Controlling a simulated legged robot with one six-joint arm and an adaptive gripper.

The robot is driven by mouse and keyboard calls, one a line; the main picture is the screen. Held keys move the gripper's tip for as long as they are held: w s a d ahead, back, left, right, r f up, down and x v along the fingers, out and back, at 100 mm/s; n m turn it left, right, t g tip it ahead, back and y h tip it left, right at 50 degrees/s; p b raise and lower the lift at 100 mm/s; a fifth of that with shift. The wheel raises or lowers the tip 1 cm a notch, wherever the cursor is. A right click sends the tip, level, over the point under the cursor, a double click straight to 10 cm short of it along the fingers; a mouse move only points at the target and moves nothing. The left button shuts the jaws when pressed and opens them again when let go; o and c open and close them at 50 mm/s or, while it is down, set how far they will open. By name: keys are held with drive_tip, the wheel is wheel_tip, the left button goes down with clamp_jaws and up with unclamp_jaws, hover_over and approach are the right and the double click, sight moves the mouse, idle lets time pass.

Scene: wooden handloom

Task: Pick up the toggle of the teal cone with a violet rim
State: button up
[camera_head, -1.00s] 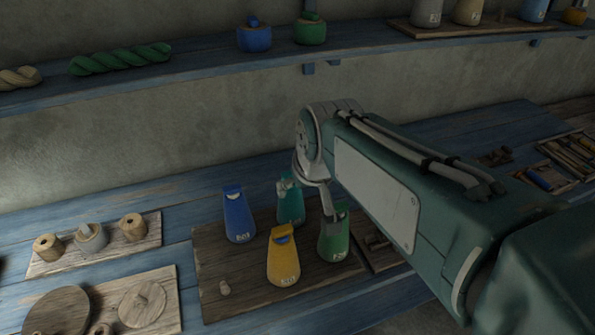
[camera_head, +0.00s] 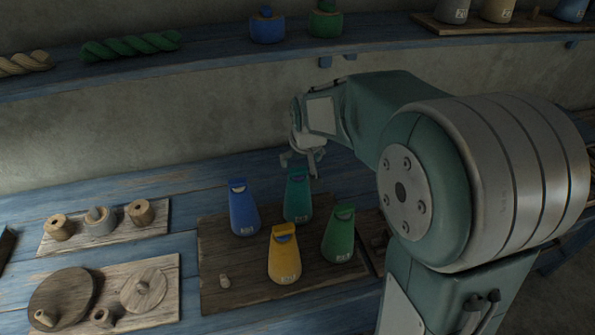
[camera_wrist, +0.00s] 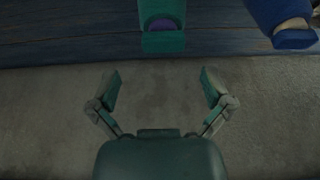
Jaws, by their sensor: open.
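The teal cone (camera_head: 298,203) stands on the dark wooden board, behind the yellow and green cones and right of the blue one. Its upper end shows at the top of the wrist view (camera_wrist: 162,42), with a violet patch at its opening. My gripper (camera_head: 302,163) is just above and behind the cone's top in the head view. In the wrist view my gripper (camera_wrist: 162,88) is open and empty, its fingers spread wide, with the cone's end beyond the gap between them. I cannot make out the toggle clearly.
The blue cone (camera_head: 243,212), yellow cone (camera_head: 284,262) and green cone (camera_head: 340,240) stand close by on the board (camera_head: 215,275). A wall and shelf (camera_head: 215,67) are behind.

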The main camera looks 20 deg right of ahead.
sight(297, 169)
drive_tip(key=x, duration=0.5)
drive_tip(key=shift+a+f, duration=0.1)
drive_tip(key=shift+a, duration=0.1)
drive_tip(key=c, duration=0.8)
drive_tip(key=shift+o, duration=0.2)
